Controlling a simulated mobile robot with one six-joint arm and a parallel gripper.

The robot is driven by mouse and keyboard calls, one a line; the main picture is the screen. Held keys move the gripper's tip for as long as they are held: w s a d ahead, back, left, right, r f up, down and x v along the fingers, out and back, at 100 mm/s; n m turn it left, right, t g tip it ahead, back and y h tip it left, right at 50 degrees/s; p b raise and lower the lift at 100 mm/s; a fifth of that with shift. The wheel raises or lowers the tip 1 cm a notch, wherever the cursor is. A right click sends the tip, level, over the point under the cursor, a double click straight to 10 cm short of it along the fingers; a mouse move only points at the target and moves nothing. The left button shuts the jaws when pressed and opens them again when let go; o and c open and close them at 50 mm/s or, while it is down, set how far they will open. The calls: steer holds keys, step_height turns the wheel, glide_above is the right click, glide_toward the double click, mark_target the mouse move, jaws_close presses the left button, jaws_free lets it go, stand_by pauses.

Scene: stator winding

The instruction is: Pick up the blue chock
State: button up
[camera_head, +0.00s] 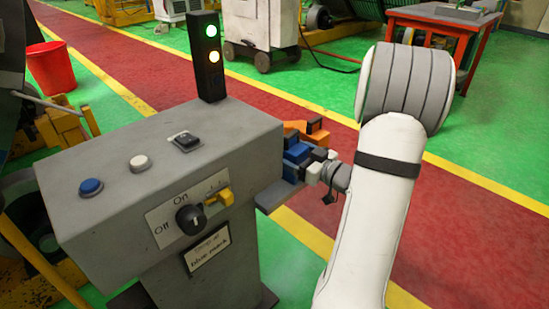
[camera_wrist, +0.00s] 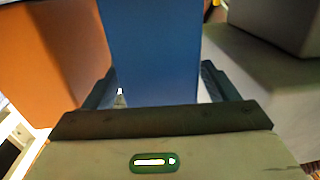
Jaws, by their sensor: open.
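The blue chock (camera_head: 297,157) sits on a small shelf at the right side of the grey control box, beside an orange chock (camera_head: 313,131). In the wrist view the blue chock (camera_wrist: 150,50) fills the middle, and the orange chock (camera_wrist: 50,60) stands to its left. My gripper (camera_head: 318,168) is at the blue chock. In the wrist view my gripper (camera_wrist: 162,88) is open, with one dark finger on each side of the blue chock. Whether the fingers touch it I cannot tell. The chock's lower part is hidden in the head view.
The grey control box (camera_head: 120,185) stands close on the left, with buttons, a black knob and a signal tower (camera_head: 207,55). In the wrist view a grey block (camera_wrist: 265,80) is close on the right. A red table (camera_head: 440,25) stands at the back right.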

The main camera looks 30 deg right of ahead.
steer(key=shift+x, duration=1.15)
steer(key=c, duration=1.2)
steer(key=shift+o, duration=0.2)
step_height(320, 180, up, 10)
steer(key=p, duration=0.4)
